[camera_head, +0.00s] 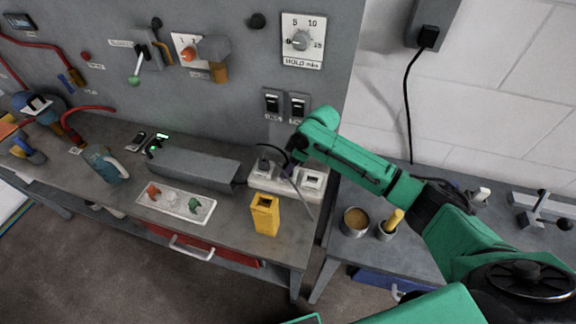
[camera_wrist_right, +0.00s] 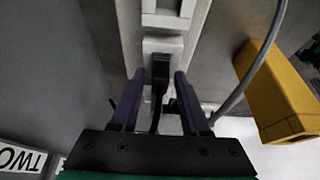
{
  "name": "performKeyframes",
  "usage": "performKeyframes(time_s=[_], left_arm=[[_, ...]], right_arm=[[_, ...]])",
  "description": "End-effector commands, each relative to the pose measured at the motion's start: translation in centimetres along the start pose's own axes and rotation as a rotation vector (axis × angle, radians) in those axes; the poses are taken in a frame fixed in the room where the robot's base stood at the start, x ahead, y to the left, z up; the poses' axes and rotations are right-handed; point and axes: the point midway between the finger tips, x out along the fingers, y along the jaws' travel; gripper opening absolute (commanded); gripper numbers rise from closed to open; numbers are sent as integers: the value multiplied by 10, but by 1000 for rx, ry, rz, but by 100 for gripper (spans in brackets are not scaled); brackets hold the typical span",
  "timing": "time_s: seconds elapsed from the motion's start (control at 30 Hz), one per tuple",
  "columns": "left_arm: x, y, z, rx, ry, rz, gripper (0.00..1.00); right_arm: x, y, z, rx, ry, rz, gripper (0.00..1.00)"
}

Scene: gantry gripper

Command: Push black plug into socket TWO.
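The black plug (camera_wrist_right: 160,72) stands at the lower white socket in the right wrist view, its cable running down between my fingers. Whether it is fully seated cannot be told. My right gripper (camera_wrist_right: 159,78) is open, with a finger on each side of the plug and a visible gap to each. In the head view my right gripper (camera_head: 275,161) is over the left part of the white socket strip (camera_head: 287,180), and its fingers are partly hidden. A label reading TWO (camera_wrist_right: 21,158) shows upside down at the lower left of the wrist view. My left gripper is out of view.
A yellow holder (camera_head: 265,214) stands in front of the strip. A grey cable (camera_wrist_right: 262,55) passes between it and the strip. A grey box (camera_head: 195,166) lies to the left, and the grey panel (camera_head: 235,95) rises behind. Two cups (camera_head: 355,222) stand on the right bench.

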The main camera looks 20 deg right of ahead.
Motion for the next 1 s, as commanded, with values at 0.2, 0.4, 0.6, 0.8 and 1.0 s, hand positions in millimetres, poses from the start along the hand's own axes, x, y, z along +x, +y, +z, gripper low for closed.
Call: performKeyframes(time_s=[0.2,0.4,0.6,0.8,1.0], left_arm=[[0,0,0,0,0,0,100],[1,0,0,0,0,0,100],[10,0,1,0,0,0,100],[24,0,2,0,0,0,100],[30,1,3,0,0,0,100]], right_arm=[[0,0,0,0,0,0,58],[-5,0,0,0,1,0,58],[-38,1,1,-2,2,4,58],[-96,2,1,-2,3,7,58],[-137,0,0,-1,1,2,58]])
